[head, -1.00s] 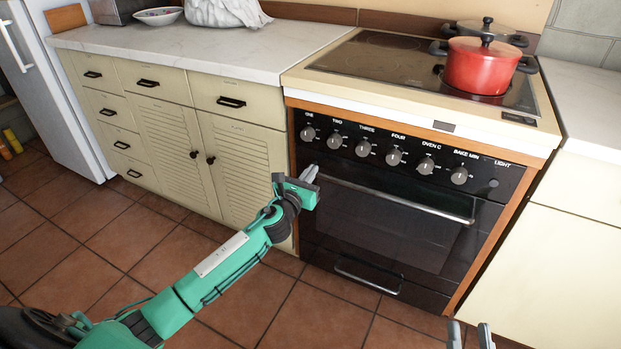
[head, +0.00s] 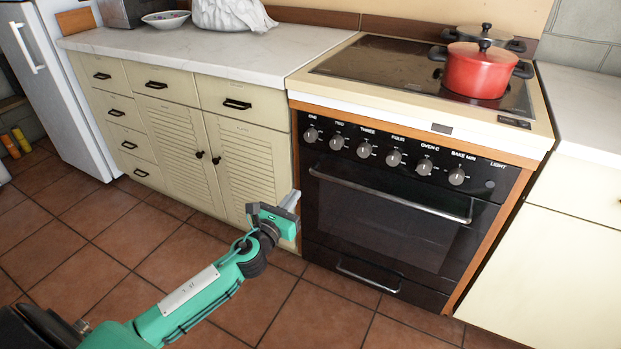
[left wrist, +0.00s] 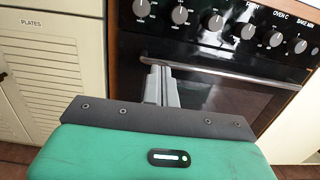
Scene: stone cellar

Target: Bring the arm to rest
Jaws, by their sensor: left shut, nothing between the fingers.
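My left arm comes in from the lower left in the head view, green with dark joints. Its gripper (head: 291,200) is shut and empty, in front of the left edge of the oven. In the left wrist view, the two grey fingers (left wrist: 161,86) lie together with nothing between them, seen against the dark oven front (left wrist: 215,95). The oven (head: 385,215) has a closed door with a long silver handle. I cannot tell the exact gap between fingertips and oven. My right gripper is not in view.
Cream cupboards (head: 245,165) stand left of the oven, under a white worktop (head: 215,50). A red pot (head: 476,72) sits on the hob (head: 385,65). A white fridge (head: 70,110) stands at far left. The tiled floor (head: 100,240) in front is clear.

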